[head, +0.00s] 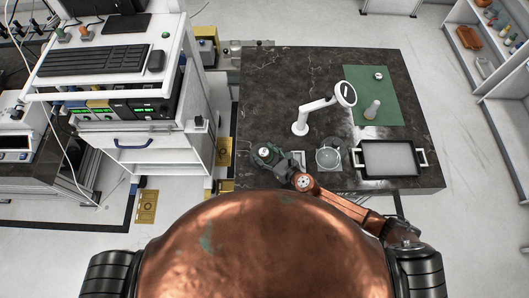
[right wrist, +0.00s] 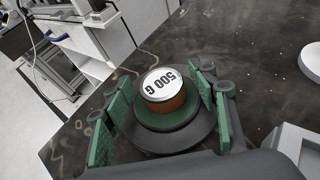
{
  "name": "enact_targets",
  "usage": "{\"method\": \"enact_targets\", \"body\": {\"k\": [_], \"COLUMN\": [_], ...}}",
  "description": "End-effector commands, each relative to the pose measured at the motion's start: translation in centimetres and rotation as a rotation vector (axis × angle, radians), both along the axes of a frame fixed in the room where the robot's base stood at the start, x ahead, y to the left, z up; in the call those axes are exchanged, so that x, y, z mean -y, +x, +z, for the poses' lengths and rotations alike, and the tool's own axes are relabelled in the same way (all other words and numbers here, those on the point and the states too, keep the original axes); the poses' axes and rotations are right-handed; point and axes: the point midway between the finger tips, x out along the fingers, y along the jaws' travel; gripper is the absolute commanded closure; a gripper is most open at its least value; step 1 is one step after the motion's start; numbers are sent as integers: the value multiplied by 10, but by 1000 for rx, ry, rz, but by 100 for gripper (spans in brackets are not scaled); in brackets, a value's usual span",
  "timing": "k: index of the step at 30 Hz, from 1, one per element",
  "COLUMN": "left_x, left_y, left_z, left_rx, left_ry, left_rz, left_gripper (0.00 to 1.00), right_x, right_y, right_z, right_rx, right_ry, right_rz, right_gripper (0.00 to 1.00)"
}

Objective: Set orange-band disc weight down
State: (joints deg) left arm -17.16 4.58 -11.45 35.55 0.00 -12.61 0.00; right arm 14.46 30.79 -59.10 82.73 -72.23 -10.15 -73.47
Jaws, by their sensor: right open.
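The disc weight with the orange-brown band (right wrist: 168,102) has a white top marked "500 G". It sits upright on a green round pad (right wrist: 150,141) over a wider dark round base. In the head view its pale top (head: 264,151) shows small at the left front of the dark table. My right gripper (right wrist: 160,108) is open, with one green-padded finger on each side of the weight and visible gaps between. It also shows in the head view (head: 268,156). My left gripper is out of view.
On the dark stone table (head: 275,85) stand a white arm-mounted magnifier (head: 301,127), a clear round dish (head: 328,158) and a black-framed tray (head: 365,163). A green mat (head: 385,93) holds a pale cylinder (head: 371,112) and a small weight. A white instrument cart (head: 200,135) is left of the table.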

Motion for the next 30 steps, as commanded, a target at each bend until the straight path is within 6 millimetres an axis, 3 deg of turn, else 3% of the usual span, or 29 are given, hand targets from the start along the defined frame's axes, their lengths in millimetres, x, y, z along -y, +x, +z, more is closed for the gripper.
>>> {"method": "enact_targets", "body": {"k": [15,30], "left_x": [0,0], "left_y": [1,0], "left_z": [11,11], "left_rx": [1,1], "left_ry": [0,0], "left_rz": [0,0], "left_gripper": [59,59], "right_x": [62,71], "right_y": [-71,-83], "right_z": [37,44], "right_rx": [-2,-1], "right_ry": [-2,-1], "right_rz": [-1,-1], "right_gripper": [47,47]}}
